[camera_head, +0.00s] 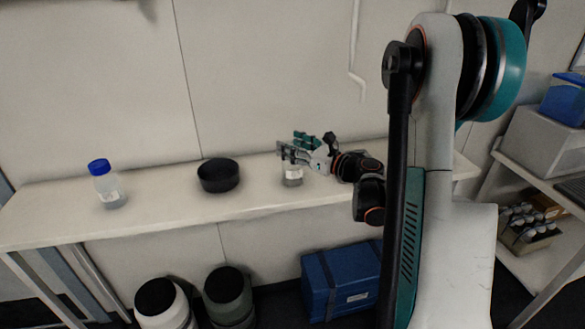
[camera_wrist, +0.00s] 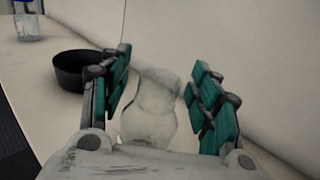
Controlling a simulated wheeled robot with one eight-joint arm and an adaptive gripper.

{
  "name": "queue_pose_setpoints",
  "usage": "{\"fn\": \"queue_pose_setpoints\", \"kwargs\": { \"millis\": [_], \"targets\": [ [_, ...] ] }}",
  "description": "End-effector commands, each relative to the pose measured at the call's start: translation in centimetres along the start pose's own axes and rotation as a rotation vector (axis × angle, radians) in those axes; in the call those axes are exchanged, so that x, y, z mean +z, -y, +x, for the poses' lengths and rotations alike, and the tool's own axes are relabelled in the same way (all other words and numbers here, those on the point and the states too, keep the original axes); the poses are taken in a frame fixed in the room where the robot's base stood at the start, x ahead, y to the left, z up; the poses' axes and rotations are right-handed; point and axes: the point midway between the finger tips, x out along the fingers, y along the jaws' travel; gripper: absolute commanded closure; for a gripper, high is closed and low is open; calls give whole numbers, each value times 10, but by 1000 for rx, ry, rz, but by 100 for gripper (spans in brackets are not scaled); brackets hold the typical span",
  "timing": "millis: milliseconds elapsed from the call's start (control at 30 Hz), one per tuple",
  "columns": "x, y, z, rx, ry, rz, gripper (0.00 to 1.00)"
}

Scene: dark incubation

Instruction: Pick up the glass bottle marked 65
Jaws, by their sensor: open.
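A clear glass bottle (camera_head: 292,177) stands on the white bench, below my gripper (camera_head: 291,149) and partly hidden by it. In the wrist view the clear glass bottle (camera_wrist: 148,118) shows between the two teal fingers of my gripper (camera_wrist: 160,65), with a gap to the fingers on either side. My gripper is open and holds nothing. A second bottle (camera_head: 109,190), clear with a blue cap and a pale label, stands upright at the bench's left; it also shows in the wrist view (camera_wrist: 28,25). I cannot read a number on either bottle.
A round black bowl (camera_head: 219,183) stands on the bench (camera_head: 160,216) between the two bottles. A wall rises behind the bench. Dark-lidded containers (camera_head: 160,302) and a blue box (camera_head: 342,282) are below. A shelf with small vials (camera_head: 530,224) stands at the right.

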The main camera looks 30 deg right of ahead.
Motion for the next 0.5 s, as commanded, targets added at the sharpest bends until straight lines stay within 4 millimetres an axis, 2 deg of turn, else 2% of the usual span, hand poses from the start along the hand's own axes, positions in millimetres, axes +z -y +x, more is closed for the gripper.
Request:
{"fn": "queue_pose_setpoints", "kwargs": {
  "millis": [67, 300, 333, 500],
  "targets": [
    [0, 0, 0, 0, 0, 0, 43],
    [0, 0, 0, 0, 0, 0, 98],
    [0, 0, 0, 0, 0, 0, 100],
    [0, 0, -1, 0, 0, 0, 100]
  ]
}}
